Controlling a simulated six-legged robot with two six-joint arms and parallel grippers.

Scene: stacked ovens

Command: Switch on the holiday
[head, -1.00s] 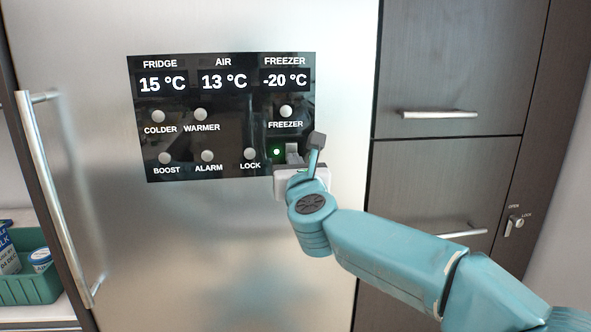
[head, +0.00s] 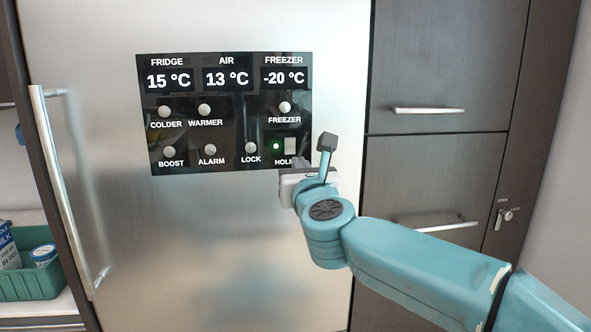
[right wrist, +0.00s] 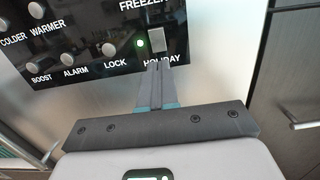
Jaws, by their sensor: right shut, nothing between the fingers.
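The black control panel (head: 231,135) is on the steel fridge door and reads 15, 13 and -20 °C. At its lower right is the holiday switch (head: 291,145), a pale rectangular rocker with a lit green light (head: 276,146) to its left. The HOLIDAY label is partly hidden by my right gripper (head: 301,163) in the head view. In the right wrist view the holiday switch (right wrist: 157,40) stands just beyond the fingertips of my right gripper (right wrist: 154,66), which is shut and empty. I cannot tell whether the fingertips touch the panel. My left gripper is not in view.
Round knobs for colder, warmer, boost, alarm, lock (head: 251,148) and freezer (head: 285,107) are close by. A vertical door handle (head: 62,190) is at left. Dark drawers (head: 440,80) with bar handles stand at right. A green basket (head: 35,283) with cartons is at lower left.

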